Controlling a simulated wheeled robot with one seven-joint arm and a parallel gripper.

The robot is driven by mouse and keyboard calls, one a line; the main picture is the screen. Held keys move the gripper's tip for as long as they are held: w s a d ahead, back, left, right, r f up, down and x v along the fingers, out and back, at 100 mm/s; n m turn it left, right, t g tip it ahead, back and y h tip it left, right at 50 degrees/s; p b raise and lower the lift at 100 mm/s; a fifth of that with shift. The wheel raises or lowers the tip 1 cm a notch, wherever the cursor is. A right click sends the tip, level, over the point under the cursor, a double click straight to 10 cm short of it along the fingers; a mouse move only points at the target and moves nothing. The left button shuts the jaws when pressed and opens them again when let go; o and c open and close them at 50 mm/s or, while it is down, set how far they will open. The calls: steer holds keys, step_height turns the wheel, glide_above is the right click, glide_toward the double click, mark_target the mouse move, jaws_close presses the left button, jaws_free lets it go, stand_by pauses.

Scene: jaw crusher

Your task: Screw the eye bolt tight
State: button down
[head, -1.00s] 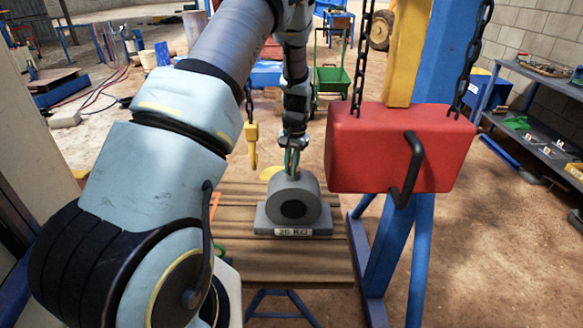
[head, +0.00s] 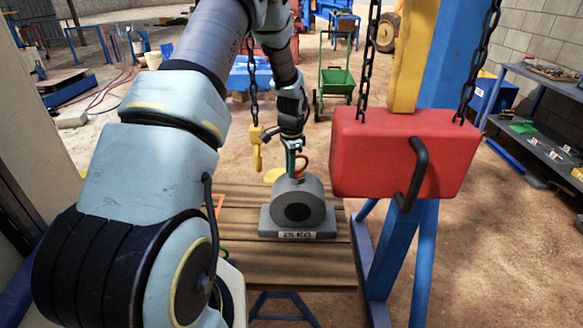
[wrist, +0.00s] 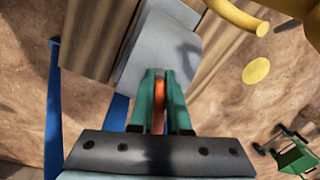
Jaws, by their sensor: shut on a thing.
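The eye bolt (head: 303,166) is an orange ring standing on top of a grey weight (head: 297,203), a rounded block on a flat base marked "25 KG". My gripper (head: 294,158) points down onto the ring from above. Its green fingers are shut on the eye bolt, with part of the ring showing to their right. In the wrist view the orange eye bolt (wrist: 159,105) sits between the green fingers of my gripper (wrist: 160,78), with the grey weight (wrist: 150,55) beyond. The bolt's thread and its seat are hidden.
The weight stands on a slatted wooden table (head: 275,262). A yellow hook (head: 257,145) hangs on a chain just left of my gripper. A red block (head: 405,155) with a black handle hangs on chains at the right, before a blue post (head: 425,245).

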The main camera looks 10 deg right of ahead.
steer(key=shift+a+f+m, duration=0.15)
steer(key=shift+a+m, duration=0.05)
steer(key=shift+m, duration=0.4)
steer(key=m+p, duration=0.1)
steer(key=w+m, duration=0.1)
steer(key=m, duration=0.1)
steer(key=shift+p, duration=0.35)
steer(key=c, duration=1.2)
jaws_free()
steer(key=shift+c, duration=0.2)
steer(key=o, duration=0.4)
steer(key=shift+w, duration=0.1)
steer(key=shift+o, duration=0.2)
steer(key=shift+d, duration=0.1)
